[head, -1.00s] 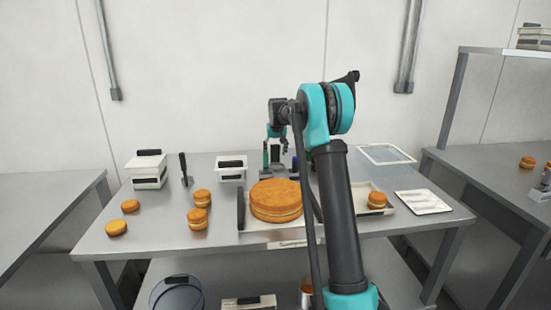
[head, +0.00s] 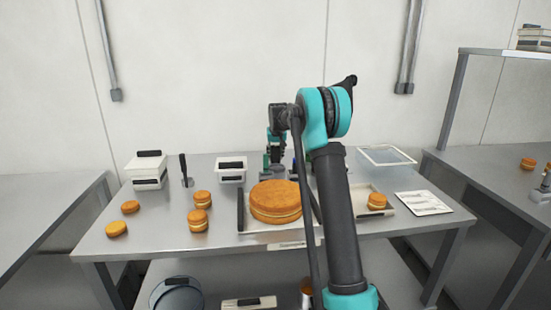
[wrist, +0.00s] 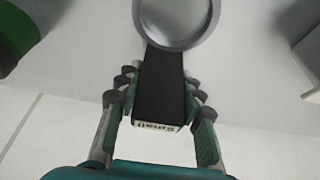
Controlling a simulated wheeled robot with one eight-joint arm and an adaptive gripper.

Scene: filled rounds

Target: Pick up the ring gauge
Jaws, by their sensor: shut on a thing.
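The ring gauge (wrist: 164,85) has a black flat handle with a white label reading "Small" at its near end and a round grey metal ring at its far end. My gripper (wrist: 162,92) is shut on the handle, with a finger on each side of it. The ring lies beyond the fingertips and is cut off by the top of the wrist view. In the head view my gripper (head: 275,160) is over the back of the table, behind the large cake; the gauge is too small there to make out. I cannot tell its height above the table.
The large cake (head: 275,197) on its tray stands in front of my gripper. A white tub (head: 231,170) is to the left. A green round thing (wrist: 30,22) is at the wrist view's upper left. Small filled rounds (head: 198,221) stand at the table's left.

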